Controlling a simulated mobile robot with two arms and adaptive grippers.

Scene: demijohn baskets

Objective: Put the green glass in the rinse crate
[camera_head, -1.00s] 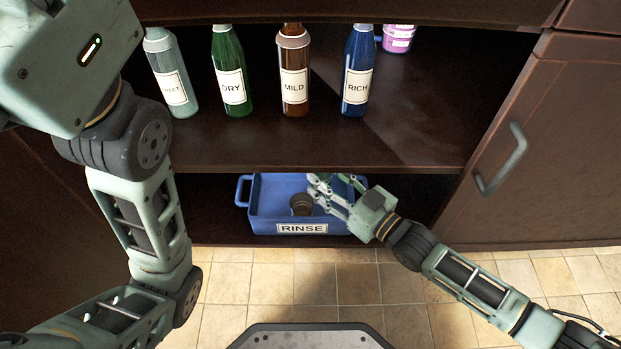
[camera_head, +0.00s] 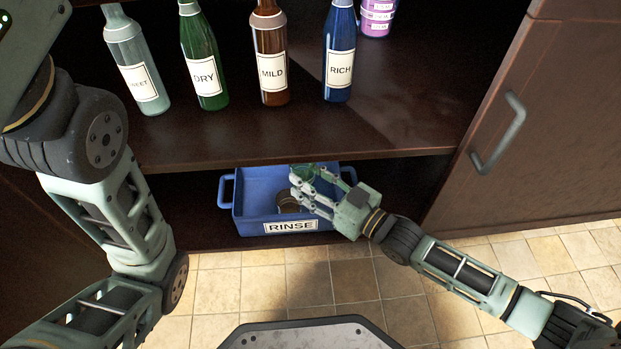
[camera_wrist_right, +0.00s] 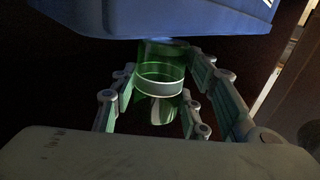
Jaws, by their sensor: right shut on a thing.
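The green glass (camera_head: 318,169) is held by my right gripper (camera_head: 308,188) over the blue rinse crate (camera_head: 291,226), near its right side. The crate stands on the lower shelf with a RINSE label on its front. In the right wrist view the glass (camera_wrist_right: 160,88) is clear green with a pale band, between the fingers of my right gripper (camera_wrist_right: 160,100). The crate (camera_wrist_right: 150,18) shows as a blue surface at the top of that view. The fingers partly hide the glass in the head view. My left arm is at the left, but its gripper is out of view.
A dark round cup (camera_head: 288,201) lies in the crate, partly hidden by the fingers. Several labelled bottles, among them the green DRY bottle (camera_head: 207,65), and a purple container (camera_head: 376,17) stand on the upper shelf (camera_head: 300,132). A cabinet door handle (camera_head: 499,133) is at the right.

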